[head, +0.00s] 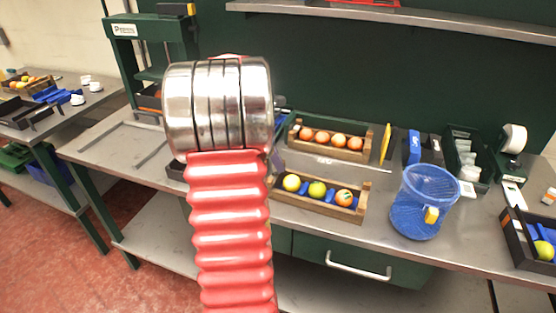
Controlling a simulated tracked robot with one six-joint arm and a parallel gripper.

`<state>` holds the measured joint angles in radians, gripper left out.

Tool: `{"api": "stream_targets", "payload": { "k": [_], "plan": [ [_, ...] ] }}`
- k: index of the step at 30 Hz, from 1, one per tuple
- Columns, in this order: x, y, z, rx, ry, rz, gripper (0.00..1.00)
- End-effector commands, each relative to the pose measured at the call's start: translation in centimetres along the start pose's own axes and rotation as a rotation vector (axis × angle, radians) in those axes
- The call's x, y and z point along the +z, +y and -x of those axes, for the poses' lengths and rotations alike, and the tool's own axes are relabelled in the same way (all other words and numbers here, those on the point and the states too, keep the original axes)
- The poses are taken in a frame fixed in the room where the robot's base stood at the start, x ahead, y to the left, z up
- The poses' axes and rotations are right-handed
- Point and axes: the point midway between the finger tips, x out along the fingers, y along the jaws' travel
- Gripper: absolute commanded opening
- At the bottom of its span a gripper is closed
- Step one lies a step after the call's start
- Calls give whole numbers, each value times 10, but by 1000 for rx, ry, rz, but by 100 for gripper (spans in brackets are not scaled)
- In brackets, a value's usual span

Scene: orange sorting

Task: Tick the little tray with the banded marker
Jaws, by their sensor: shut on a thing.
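I cannot tell which is the little tray. I cannot make out a banded marker. My red ribbed arm with metal rings stands in front of the bench, left of both trays. My gripper is hidden behind it, and so is anything it holds.
A blue mesh basket (418,211) stands right of the front tray. A yellow upright piece (386,143) and a blue box (414,147) are behind. A dark tray (518,243) is at the far right. A green press frame (126,62) stands at the left. A shelf (450,24) overhangs the back.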

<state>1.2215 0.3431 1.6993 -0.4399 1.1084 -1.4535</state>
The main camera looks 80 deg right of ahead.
Motion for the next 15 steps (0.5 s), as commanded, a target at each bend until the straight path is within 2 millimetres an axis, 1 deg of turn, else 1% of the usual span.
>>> {"api": "stream_targets", "payload": {
  "k": [15],
  "plan": [
    [-2, -6, 3, 2, -1, -1, 0]
  ]
}}
